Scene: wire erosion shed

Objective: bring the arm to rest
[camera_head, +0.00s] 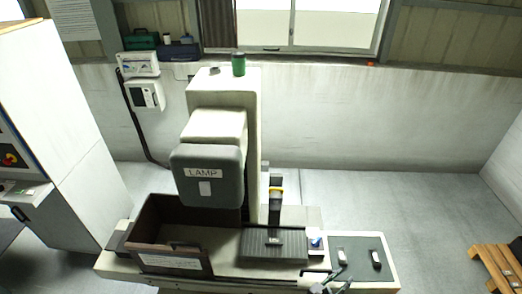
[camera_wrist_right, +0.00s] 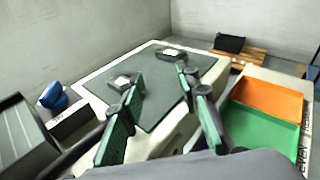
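My right gripper (camera_head: 334,283) shows at the bottom edge of the head view, near the front of the dark mat at the machine's right end. In the right wrist view its two green-padded fingers (camera_wrist_right: 160,74) stand apart with nothing between them. The dark mat (camera_wrist_right: 158,93) lies beyond and below the fingers; their height above it is hard to tell. Two small pale-topped dark pieces lie on the mat, a left one (camera_head: 342,256) and a right one (camera_head: 376,258). My left gripper is in neither view.
The machine has a head marked LAMP (camera_head: 206,178), an open brown tank (camera_head: 143,225) and a ribbed dark block (camera_head: 273,244). A blue-topped item (camera_head: 316,242) stands beside the mat. Orange (camera_wrist_right: 268,98) and green (camera_wrist_right: 258,134) trays lie right of the gripper. A wooden pallet (camera_head: 495,262) is at far right.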

